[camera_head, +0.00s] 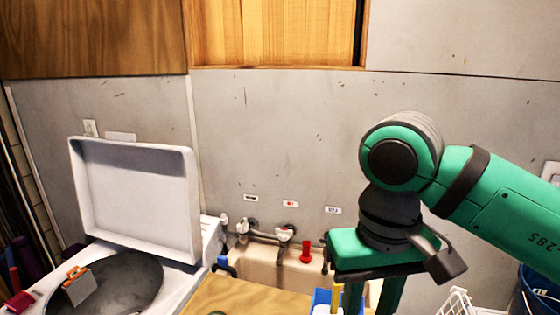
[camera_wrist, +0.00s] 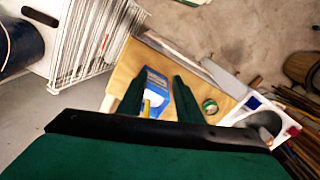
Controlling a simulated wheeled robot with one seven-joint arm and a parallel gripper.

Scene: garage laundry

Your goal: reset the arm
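My gripper (camera_head: 370,297) hangs from my green and black arm at the right of the head view, its fingers pointing down and cut off by the lower edge. In the wrist view its two green fingers (camera_wrist: 157,80) stand apart with a gap between them. Nothing is seen held between them. A blue container (camera_wrist: 154,92) with a white item and a yellow item shows beyond the fingers, on a wooden board (camera_wrist: 128,72). The blue container also shows in the head view (camera_head: 321,299), just left of the fingers.
A white washer with its lid (camera_head: 135,195) raised stands at the left. A sink (camera_head: 262,268) with taps and a red item (camera_head: 306,251) is behind the board. A white wire rack (camera_wrist: 85,35) and blue bucket (camera_head: 540,290) are at the right. A green tape roll (camera_wrist: 210,106) lies on the board.

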